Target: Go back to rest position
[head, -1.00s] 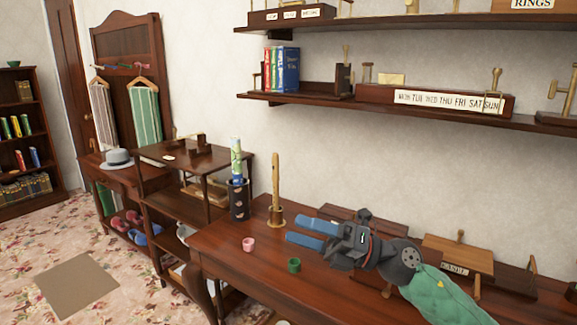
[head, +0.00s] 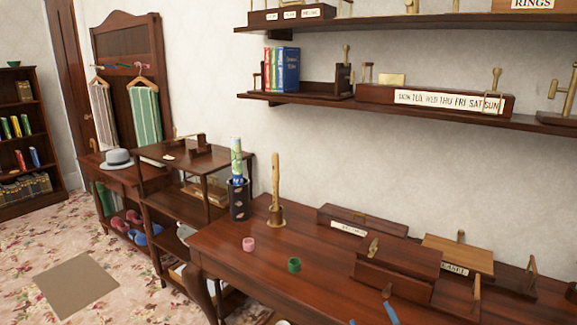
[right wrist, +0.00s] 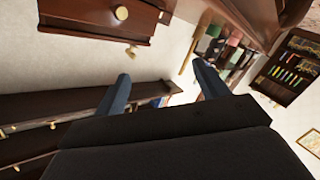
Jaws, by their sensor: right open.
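My right gripper (head: 372,317) shows only as two blue fingertips at the bottom edge of the head view, in front of the dark wooden table (head: 230,245). In the right wrist view its two blue fingers (right wrist: 164,88) stand wide apart with nothing between them. The gripper is open and empty. The rest of my right arm is out of the head view. My left gripper is not in view.
A wall shelf (head: 300,98) hangs above. Patterned floor lies open at left.

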